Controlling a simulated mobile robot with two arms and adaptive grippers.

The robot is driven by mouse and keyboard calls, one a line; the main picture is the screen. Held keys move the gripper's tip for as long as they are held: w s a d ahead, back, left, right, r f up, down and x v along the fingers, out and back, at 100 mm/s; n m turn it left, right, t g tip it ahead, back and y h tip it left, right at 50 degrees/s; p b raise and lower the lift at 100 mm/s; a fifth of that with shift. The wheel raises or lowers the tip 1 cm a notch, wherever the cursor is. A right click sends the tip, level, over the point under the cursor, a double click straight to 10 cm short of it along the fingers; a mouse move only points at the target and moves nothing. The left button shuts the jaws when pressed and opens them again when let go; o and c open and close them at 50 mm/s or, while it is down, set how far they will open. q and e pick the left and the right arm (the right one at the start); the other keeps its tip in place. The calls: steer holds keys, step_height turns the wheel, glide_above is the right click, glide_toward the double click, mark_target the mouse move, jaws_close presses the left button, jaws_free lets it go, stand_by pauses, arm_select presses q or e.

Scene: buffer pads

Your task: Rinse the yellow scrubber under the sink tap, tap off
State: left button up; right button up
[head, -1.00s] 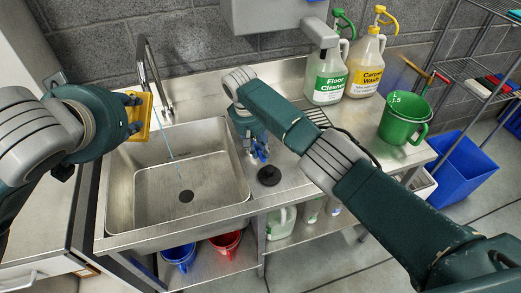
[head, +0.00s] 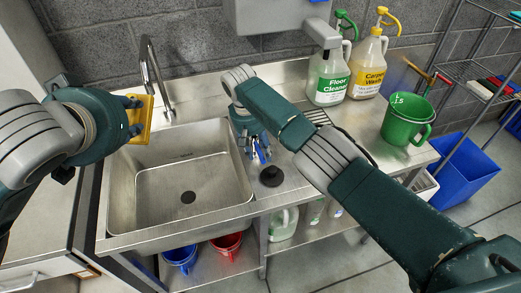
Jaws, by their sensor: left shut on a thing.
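My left gripper (head: 134,112) is shut on the yellow scrubber (head: 144,122) and holds it upright above the left rim of the sink (head: 181,195). The tap (head: 154,75) rises behind the sink, just right of the scrubber. No water stream shows below its spout, and the basin looks empty. My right gripper (head: 261,152) points down over the counter at the sink's right edge, just behind a round black knob-like piece (head: 271,176). Its fingers are small and partly hidden by the arm, so I cannot tell whether it is open.
My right arm crosses the counter's right part. Blue (head: 180,256) and red (head: 226,243) buckets sit on the shelf below.

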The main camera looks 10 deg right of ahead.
step_height(320, 180, up, 12)
steer(key=a, duration=0.2)
steer(key=shift+s+a, duration=0.2)
steer(key=shift+f, duration=0.15)
stand_by(0.5)
